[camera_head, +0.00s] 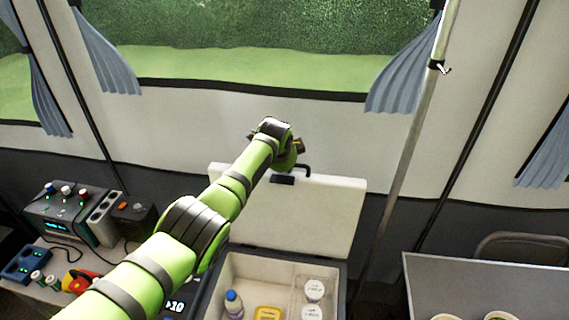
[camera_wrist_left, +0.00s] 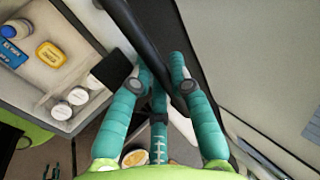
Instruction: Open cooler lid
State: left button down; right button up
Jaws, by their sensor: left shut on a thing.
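The cooler lid (camera_head: 320,210) stands raised behind the open cooler (camera_head: 341,283), its pale inner face showing. A dark latch or handle part (camera_head: 284,179) sits at its top edge. My left arm reaches over the cooler to that top edge, where the gripper (camera_head: 298,148) is mostly hidden behind its own wrist. In the left wrist view, the teal fingers of my left gripper (camera_wrist_left: 162,66) close around a dark bar (camera_wrist_left: 134,28) along the lid's edge. I cannot tell whether it is the handle or the rim. My right gripper is not in view.
Inside the cooler are a bottle (camera_head: 233,304), a yellow container (camera_head: 269,313) and white-lidded jars (camera_head: 314,289). A power unit (camera_head: 68,212) stands on the left. An awning pole (camera_head: 408,150) rises right of the lid, beside a grey table (camera_head: 480,285).

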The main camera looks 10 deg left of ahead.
pick_arm(q)
jog(key=c, duration=1.1)
grip_release()
jog(key=shift+c, duration=0.2)
jog(key=shift+r, duration=0.1)
jog(key=v, duration=1.2)
